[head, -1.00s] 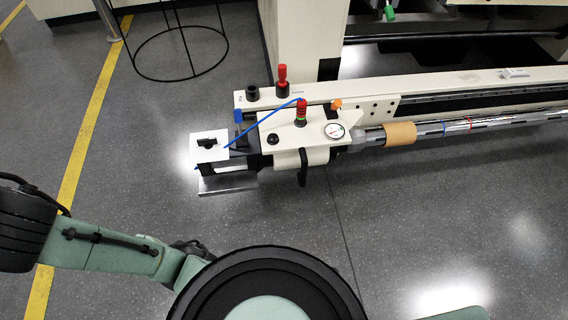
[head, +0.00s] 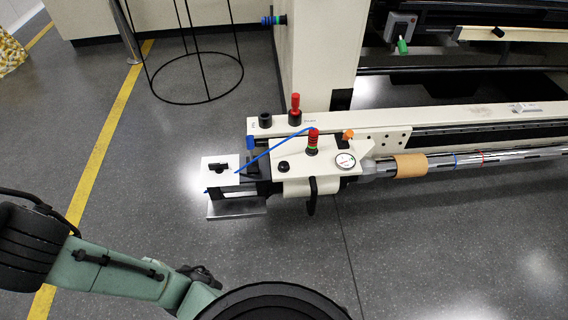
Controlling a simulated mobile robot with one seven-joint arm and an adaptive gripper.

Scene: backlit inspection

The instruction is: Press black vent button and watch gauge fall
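A cream machine head (head: 322,173) lies at the end of a long rail. On its top is a small round black button (head: 283,166), which looks like the vent button. A round white-faced gauge (head: 345,160) sits to its right; its needle is too small to read. A black knob (head: 266,120) stands on the rail behind, beside a red-topped post. My green and black arm (head: 120,273) is at the lower left, well apart from the machine. I cannot make out my gripper in this view.
A black handle (head: 312,194) juts from the machine's front. A blue hose (head: 265,156) crosses to a white plate (head: 220,169) with a black latch at the left end. A black wire stand (head: 195,100) is behind. The floor in front is clear.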

